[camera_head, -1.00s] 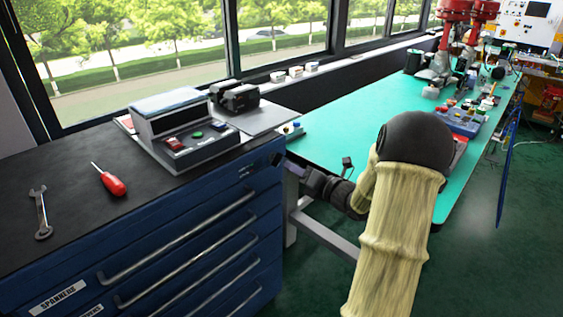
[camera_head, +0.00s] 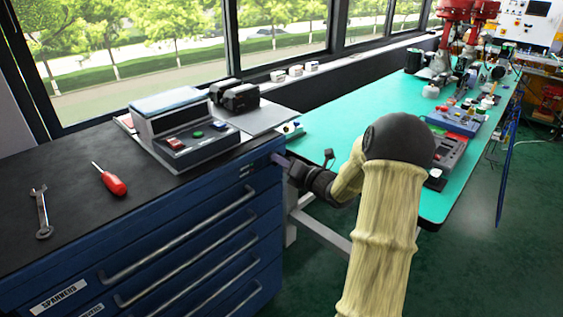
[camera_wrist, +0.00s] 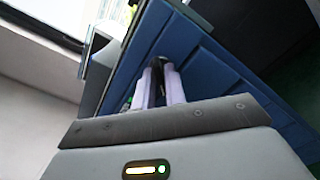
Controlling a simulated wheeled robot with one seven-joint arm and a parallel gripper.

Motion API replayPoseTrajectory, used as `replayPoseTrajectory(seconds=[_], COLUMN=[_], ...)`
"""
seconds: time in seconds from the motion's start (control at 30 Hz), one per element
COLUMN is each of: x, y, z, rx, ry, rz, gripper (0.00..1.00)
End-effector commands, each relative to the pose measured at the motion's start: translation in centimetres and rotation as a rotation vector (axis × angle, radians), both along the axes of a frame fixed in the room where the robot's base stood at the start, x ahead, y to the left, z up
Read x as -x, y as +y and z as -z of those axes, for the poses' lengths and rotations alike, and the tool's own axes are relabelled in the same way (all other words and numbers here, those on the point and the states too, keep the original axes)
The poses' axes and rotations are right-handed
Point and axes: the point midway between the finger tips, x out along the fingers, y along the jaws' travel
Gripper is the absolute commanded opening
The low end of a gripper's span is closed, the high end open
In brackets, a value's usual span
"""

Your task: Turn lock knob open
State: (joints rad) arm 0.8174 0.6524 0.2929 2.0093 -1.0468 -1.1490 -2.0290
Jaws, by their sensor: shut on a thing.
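The lock knob (camera_wrist: 158,66) shows in the wrist view as a small dark piece at the fingertips, against the blue cabinet face. My gripper (camera_wrist: 160,78) has its two pale fingers close around it. In the head view my gripper (camera_head: 279,160) reaches the upper right corner of the blue tool cabinet (camera_head: 215,215), and the fingers touch or nearly touch it there. The knob is mostly hidden behind the fingers, and I cannot tell its turn angle.
The black cabinet top holds a wrench (camera_head: 41,212), a red screwdriver (camera_head: 110,180) and a grey device with buttons (camera_head: 185,130). A green workbench (camera_head: 340,125) stands to the right. Drawer handles (camera_head: 180,235) stick out below my gripper.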

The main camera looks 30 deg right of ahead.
Motion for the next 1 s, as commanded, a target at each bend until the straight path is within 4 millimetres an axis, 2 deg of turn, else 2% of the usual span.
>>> replayPoseTrajectory(seconds=[0.47,1.0], x=[0.03,0.04], y=[-0.03,-0.05], z=[0.17,0.16], rx=[-0.105,-0.53], ry=[0.04,0.196], rz=[0.001,0.002], gripper=[0.0,0.0])
